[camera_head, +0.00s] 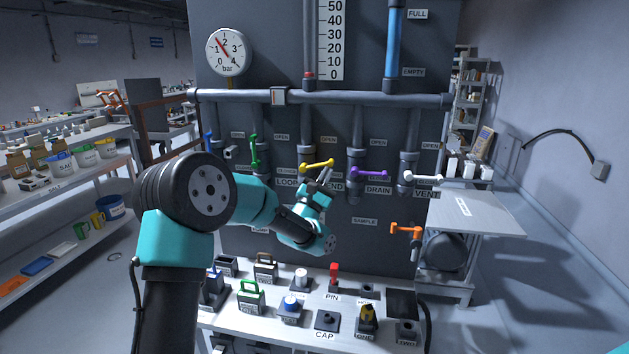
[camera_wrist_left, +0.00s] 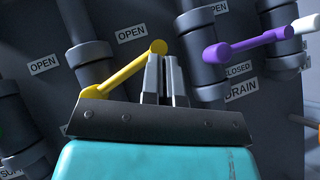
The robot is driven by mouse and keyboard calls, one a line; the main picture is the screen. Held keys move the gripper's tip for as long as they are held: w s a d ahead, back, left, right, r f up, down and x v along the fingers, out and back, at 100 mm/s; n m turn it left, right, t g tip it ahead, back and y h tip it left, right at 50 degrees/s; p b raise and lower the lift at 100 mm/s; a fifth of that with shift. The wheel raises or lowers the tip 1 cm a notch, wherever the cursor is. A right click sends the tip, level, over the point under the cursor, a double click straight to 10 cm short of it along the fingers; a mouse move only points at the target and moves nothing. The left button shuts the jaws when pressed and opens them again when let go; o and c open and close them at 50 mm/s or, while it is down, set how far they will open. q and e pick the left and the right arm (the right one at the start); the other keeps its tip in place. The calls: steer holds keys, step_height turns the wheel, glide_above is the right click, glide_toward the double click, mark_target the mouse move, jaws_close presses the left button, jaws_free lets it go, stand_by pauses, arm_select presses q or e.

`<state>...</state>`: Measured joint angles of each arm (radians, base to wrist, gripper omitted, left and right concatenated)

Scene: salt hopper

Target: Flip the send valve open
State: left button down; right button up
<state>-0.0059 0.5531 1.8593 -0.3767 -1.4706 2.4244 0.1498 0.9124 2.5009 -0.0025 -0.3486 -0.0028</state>
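The send valve's yellow handle (camera_head: 317,166) sits on a grey pipe of the dark panel, second pipe from the left of the labelled middle group, and slants up to the right. Its label is partly covered by my left gripper, leaving "END". In the left wrist view the yellow handle (camera_wrist_left: 122,71) rises to a round knob at its right end. My left gripper (camera_head: 325,173) is just below the handle's right end. In the wrist view its fingers (camera_wrist_left: 166,62) are close together, with nothing seen between them, tips by the knob; contact cannot be told. My right gripper is out of view.
A purple drain handle (camera_head: 369,173) is close on the right, a white vent handle (camera_head: 423,177) beyond it. A green handle (camera_head: 254,150) and a blue one (camera_head: 209,141) are left. An orange handle (camera_head: 405,229) is lower right. A cluttered bench (camera_head: 345,297) stands below.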

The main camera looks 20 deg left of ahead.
arm_select(q)
steer(key=a+r+n+y, duration=0.1)
steer(key=r, duration=0.1)
steer(key=a+r+n, duration=0.1)
steer(key=r, duration=0.1)
steer(key=a+r+n+t+y, duration=0.1)
steer(key=r, duration=0.2)
steer(key=shift+s+a+y, duration=0.25)
steer(key=shift+s+y, duration=0.05)
steer(key=shift+s, duration=0.05)
steer(key=shift+a+r+n+t+y, duration=0.15)
steer(key=shift+a+n+y, duration=0.1)
steer(key=shift+n+y, duration=0.5)
steer(key=shift+a+n+t+y, duration=0.15)
steer(key=shift+a+n+y, duration=0.1)
steer(key=shift+n+y, duration=0.5)
steer(key=shift+s+n, duration=0.1)
steer(key=shift+n, duration=0.2)
steer(key=shift+d+f, duration=0.35)
steer(key=s+d+f, duration=0.5)
steer(key=d+f, duration=0.1)
steer(key=d, duration=0.3)
steer(key=shift+s+f, duration=0.15)
steer(key=shift+f, duration=0.05)
